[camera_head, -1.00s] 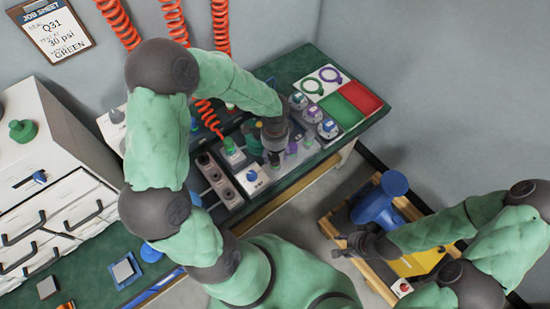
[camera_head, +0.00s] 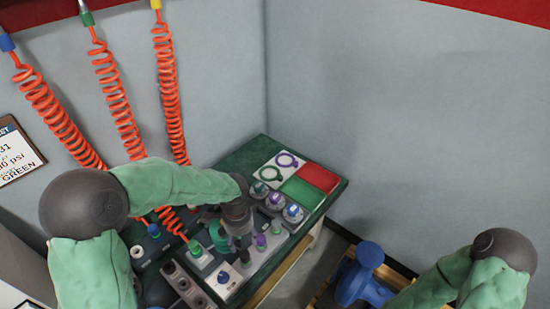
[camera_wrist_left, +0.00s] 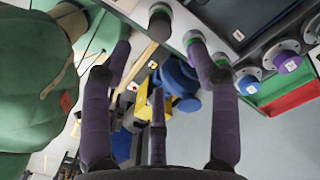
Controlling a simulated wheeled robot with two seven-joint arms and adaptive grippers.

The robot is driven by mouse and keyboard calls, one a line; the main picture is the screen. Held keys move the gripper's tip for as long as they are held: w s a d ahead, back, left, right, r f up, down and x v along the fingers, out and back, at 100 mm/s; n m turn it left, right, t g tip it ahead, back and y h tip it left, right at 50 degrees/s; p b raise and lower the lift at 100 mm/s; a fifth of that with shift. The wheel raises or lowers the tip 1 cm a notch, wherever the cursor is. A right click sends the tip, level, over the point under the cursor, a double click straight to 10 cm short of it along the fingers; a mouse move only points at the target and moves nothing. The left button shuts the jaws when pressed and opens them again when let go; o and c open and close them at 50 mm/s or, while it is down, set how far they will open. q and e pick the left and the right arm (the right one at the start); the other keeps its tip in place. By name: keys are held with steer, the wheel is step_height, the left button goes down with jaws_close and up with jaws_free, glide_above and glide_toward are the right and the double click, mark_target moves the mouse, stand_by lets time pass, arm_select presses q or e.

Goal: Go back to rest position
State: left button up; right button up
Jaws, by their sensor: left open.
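My left arm, in green covering, comes in from the left in the head view. Its gripper (camera_head: 240,248) hangs over the test bench (camera_head: 232,160), beside the row of small dials (camera_head: 277,201). In the left wrist view the dark purple fingers of the left gripper (camera_wrist_left: 160,58) are spread apart with nothing between them. Small plugs with green bands (camera_wrist_left: 195,42) stand close to the fingertips there; I cannot tell if they touch. The right gripper is out of the frame.
Orange coiled hoses (camera_head: 120,95) hang along the back wall near my left arm. A red tray (camera_head: 318,174) and a green tray (camera_head: 301,193) sit at the bench's far corner. A blue object (camera_head: 362,272) stands on the floor-side cart at lower right.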

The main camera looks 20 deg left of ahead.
arm_select(q)
steer(key=s+d+f+n+h+p, duration=0.1)
steer(key=s+d+f+n, duration=0.4)
steer(key=f, duration=0.5)
steer(key=s+d+f+n+h+p, duration=0.1)
steer(key=s+d+f+n+h, duration=0.1)
steer(key=s+d+f+n, duration=0.4)
steer(key=d+f+n, duration=0.1)
steer(key=d+f, duration=0.2)
steer(key=f, duration=0.1)
steer(key=shift+s+d+f+t+h+p, duration=0.2)
steer(key=shift+d+f+t+h+p, duration=0.1)
steer(key=shift+d+f+h+p, duration=0.1)
steer(key=shift+r, duration=0.1)
